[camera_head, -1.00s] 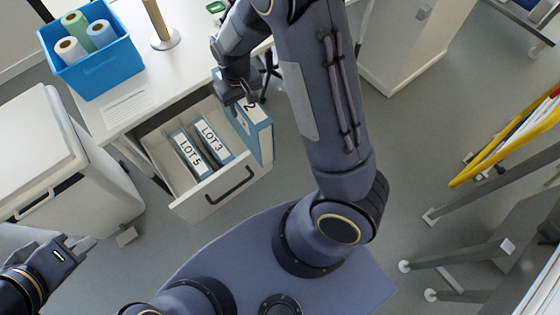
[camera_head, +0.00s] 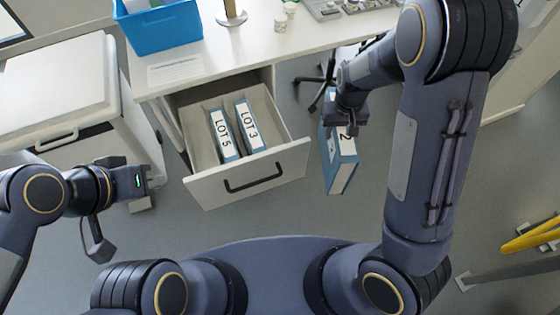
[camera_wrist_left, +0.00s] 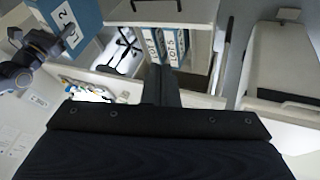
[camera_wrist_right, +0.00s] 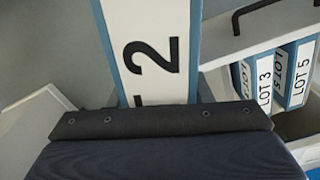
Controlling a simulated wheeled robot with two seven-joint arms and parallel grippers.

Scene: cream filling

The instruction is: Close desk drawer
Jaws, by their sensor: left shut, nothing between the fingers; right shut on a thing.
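The desk drawer (camera_head: 245,178) is pulled out from under the white desk, with a dark handle (camera_head: 253,178) on its front. Binders LOT 5 (camera_head: 223,135) and LOT 3 (camera_head: 250,126) stand inside it. My right gripper (camera_head: 346,128) is shut on a blue binder marked 2 (camera_head: 342,165), held to the right of the drawer and clear of it. That binder fills the middle of the right wrist view (camera_wrist_right: 150,50). My left gripper (camera_head: 155,182) is shut and empty, to the left of the drawer front and apart from it. The left wrist view also shows the drawer (camera_wrist_left: 175,12).
A white cabinet (camera_head: 60,85) stands left of the desk. A blue bin (camera_head: 160,30) and a paper sheet (camera_head: 175,70) lie on the desk (camera_head: 280,50). A chair base (camera_head: 325,80) is behind the held binder. Floor in front of the drawer is free.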

